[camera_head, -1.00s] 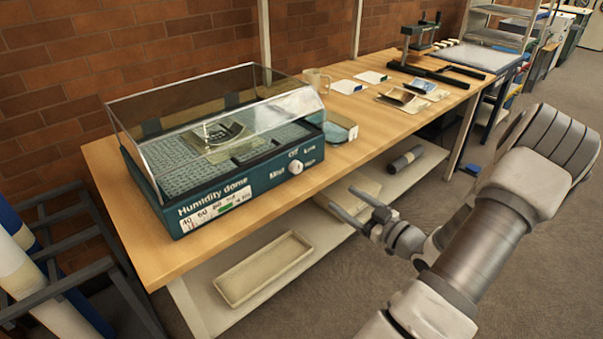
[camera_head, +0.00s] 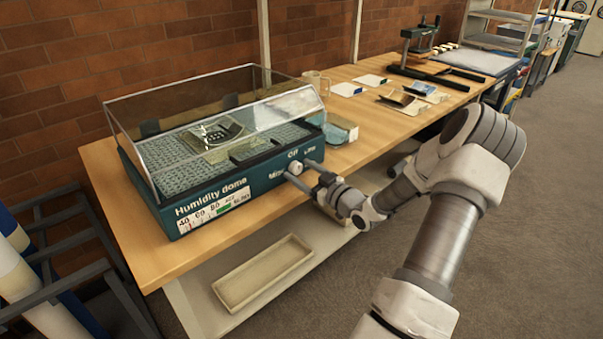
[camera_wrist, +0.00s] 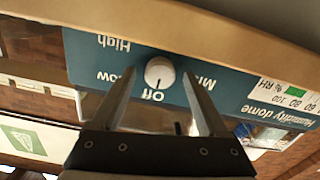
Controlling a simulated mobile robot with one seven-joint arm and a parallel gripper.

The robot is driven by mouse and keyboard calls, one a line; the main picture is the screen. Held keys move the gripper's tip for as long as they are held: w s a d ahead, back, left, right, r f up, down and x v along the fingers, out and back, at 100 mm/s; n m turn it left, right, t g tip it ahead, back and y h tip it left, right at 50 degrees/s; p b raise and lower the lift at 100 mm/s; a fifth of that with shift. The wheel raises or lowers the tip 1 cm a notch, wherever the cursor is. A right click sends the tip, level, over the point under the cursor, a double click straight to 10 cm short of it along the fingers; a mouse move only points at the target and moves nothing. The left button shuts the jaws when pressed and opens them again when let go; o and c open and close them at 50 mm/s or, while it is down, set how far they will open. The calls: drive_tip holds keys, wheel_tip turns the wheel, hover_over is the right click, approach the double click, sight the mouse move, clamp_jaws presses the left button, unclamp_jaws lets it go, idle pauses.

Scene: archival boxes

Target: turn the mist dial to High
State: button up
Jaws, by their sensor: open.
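The humidity dome (camera_head: 215,150) is a teal base with a clear lid, standing on the wooden bench. Its white round mist dial (camera_head: 295,167) is on the front face near the right end. The wrist view shows the dial (camera_wrist: 159,72) upside down, with its small mark seemingly toward "Off". "Low" and "High" are printed to the left there, and "Mist" to the right is partly hidden by a finger. My gripper (camera_head: 298,171) is open in front of the dial. In the wrist view its fingers (camera_wrist: 157,80) lie either side of the dial, apart from it; contact cannot be told.
The wooden bench (camera_head: 365,127) carries a clear mug (camera_head: 316,83), cards and a press (camera_head: 420,48) farther back. A beige tray (camera_head: 262,272) lies on the lower shelf. Rolls in a dark rack (camera_head: 60,255) stand at the left. The floor at right is clear.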

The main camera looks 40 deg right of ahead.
drive_tip(key=shift+w, duration=0.1)
clamp_jaws()
idle(0.4)
drive_tip(key=m+p, duration=0.3)
drive_tip(key=m, duration=0.1)
drive_tip(key=shift+r+m, duration=0.15)
drive_tip(key=shift+m, duration=0.25)
drive_tip(key=m+p, duration=0.3)
drive_tip(key=m, duration=0.3)
drive_tip(key=shift+d, duration=0.1)
drive_tip(key=m+p, duration=0.1)
drive_tip(key=m, duration=0.2)
drive_tip(key=m+p, duration=0.1)
drive_tip(key=m, duration=0.2)
drive_tip(key=shift+f+m, duration=0.2)
drive_tip(key=shift+m, duration=0.2)
drive_tip(key=m+p, duration=0.1)
drive_tip(key=m, duration=0.4)
drive_tip(key=shift+f+m+p, duration=0.1)
drive_tip(key=shift+m+p, duration=0.3)
drive_tip(key=shift+m, duration=0.3)
